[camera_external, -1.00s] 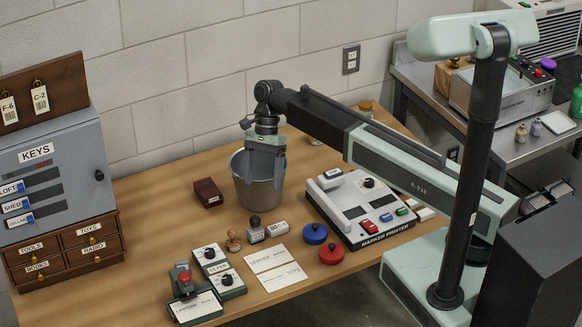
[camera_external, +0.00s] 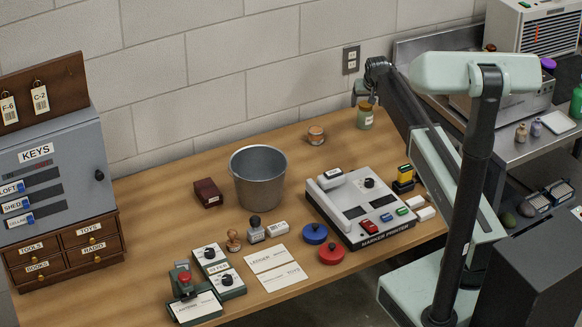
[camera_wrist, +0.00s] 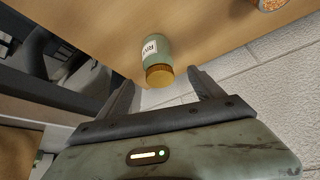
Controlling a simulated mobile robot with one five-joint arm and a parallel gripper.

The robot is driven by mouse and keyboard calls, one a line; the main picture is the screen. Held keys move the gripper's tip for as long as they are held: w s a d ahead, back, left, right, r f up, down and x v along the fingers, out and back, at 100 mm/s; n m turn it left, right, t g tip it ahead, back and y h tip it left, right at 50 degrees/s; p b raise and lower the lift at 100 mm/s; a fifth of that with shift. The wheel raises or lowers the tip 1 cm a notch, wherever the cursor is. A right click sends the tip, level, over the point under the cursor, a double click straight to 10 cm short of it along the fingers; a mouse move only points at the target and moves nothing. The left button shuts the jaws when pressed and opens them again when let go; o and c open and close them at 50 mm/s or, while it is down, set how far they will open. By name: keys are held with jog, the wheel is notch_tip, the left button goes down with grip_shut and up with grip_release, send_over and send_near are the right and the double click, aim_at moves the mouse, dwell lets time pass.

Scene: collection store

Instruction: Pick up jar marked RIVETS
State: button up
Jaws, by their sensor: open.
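The jar marked RIVETS (camera_external: 365,120) is a green-grey jar with a tan lid, upright near the back right of the table. In the wrist view the jar (camera_wrist: 157,52) shows a white label, partly readable, and its lid lies toward my gripper. My gripper (camera_wrist: 161,77) is open, one finger on each side of the lid end; I cannot tell whether they touch it. In the external view my gripper (camera_external: 363,90) is just above and behind the jar, partly hidden by my arm.
A small orange-brown jar (camera_external: 316,134) stands left of the RIVETS jar. A metal bucket (camera_external: 258,185) and a marker printer (camera_external: 362,212) are in front. The block wall (camera_external: 230,75) is close behind. The table's right edge is near.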

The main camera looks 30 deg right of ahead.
aim_at(365, 113)
jog(key=b+x, duration=0.2)
jog(key=shift+w+f, duration=0.1)
jog(key=shift+f, duration=0.3)
jog(key=b+x, duration=0.4)
jog(key=x, duration=0.1)
jog(key=shift+s+f+b, duration=0.25)
jog(key=shift+s+b, duration=0.05)
jog(key=shift+b, duration=0.1)
jog(key=shift+s+r, duration=0.1)
jog(key=shift+r, duration=0.05)
jog(key=shift+c, duration=0.3)
jog(key=c, duration=1.5)
